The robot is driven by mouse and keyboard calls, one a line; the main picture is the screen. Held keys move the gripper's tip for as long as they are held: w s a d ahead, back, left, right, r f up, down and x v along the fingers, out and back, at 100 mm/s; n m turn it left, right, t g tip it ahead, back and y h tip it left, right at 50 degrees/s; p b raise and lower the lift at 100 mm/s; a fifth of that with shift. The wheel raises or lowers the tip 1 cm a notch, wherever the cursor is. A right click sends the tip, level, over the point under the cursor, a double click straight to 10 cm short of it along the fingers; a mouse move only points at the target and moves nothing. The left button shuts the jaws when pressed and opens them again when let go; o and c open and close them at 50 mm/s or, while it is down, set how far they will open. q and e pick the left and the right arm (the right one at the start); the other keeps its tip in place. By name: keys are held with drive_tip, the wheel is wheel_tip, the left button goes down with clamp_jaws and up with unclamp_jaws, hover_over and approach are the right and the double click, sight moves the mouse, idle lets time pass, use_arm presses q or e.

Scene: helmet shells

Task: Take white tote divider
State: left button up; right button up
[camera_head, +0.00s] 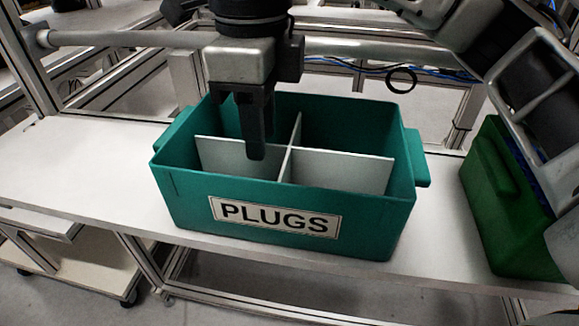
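A teal tote (190,199) labelled PLUGS stands on the white shelf. Inside it is a white divider (342,170) made of crossing panels, standing upright below the rim. My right gripper (256,150) points down into the tote from above. A dark finger overlaps the left part of the divider, just left of where the panels cross. I cannot tell whether it touches the panel. The other finger is not clearly visible, so the opening between the fingers cannot be judged. My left gripper is not in view.
A green bin (500,215) stands at the right on the same shelf (75,170), partly behind my arm. A grey rail (130,39) runs behind the tote, with blue cables and a black ring (402,80) at the right. The shelf is clear left of the tote.

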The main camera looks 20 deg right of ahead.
sight(264, 164)
drive_tip(key=shift+w+d+f, duration=0.1)
drive_tip(key=shift+w+f, duration=0.05)
drive_tip(key=shift+f, duration=2.85)
clamp_jaws()
